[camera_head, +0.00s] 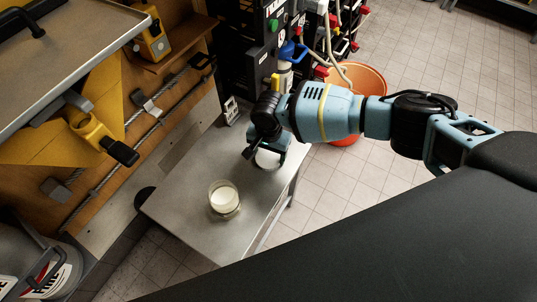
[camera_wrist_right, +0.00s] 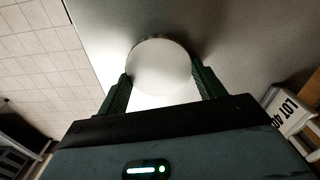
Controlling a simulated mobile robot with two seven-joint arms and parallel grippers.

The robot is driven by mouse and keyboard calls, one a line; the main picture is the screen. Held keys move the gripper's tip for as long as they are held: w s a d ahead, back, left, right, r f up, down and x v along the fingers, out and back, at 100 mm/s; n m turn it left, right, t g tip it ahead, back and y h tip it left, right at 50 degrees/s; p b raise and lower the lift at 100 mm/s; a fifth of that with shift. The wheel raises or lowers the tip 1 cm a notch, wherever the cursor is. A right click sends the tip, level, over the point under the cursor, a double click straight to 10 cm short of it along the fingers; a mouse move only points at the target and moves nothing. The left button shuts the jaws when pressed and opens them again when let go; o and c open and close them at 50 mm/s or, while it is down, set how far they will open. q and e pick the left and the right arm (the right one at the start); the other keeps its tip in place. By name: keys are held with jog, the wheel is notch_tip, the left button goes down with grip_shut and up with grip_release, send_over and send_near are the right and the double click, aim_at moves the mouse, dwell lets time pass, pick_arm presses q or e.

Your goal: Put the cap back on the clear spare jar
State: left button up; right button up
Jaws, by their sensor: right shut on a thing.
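The clear jar (camera_head: 224,198) stands upright and open at the top on the grey metal table, with something white inside it. My right gripper (camera_head: 266,152) is over the table, beyond the jar and to its right. It is shut on a white round cap (camera_head: 267,160). In the right wrist view the cap (camera_wrist_right: 160,65) is a plain white disc between the two dark green fingers (camera_wrist_right: 160,88). The cap is apart from the jar; its height above the table is hard to tell. My left gripper is not in view.
The metal table (camera_head: 190,210) has bare room around the jar. An orange bucket (camera_head: 368,80) stands on the tiled floor behind my right arm. A dark machine with hoses is at the back. A wooden bench with yellow fittings (camera_head: 95,130) is at the left.

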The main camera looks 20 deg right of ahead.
aim_at(270, 158)
jog(key=shift+r, duration=0.15)
jog(key=r, duration=0.1)
jog(key=r+p, duration=0.1)
jog(key=r, duration=0.1)
jog(key=shift+s+r, duration=0.25)
jog(key=shift+s, duration=0.15)
pick_arm(q)
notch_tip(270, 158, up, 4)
jog(key=p, duration=0.3)
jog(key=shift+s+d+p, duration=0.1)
jog(key=shift+p, duration=0.3)
pick_arm(e)
jog(key=s+d+r, duration=0.1)
jog(key=s+d, duration=0.1)
jog(key=s, duration=1.3)
jog(key=shift+s+r, duration=0.1)
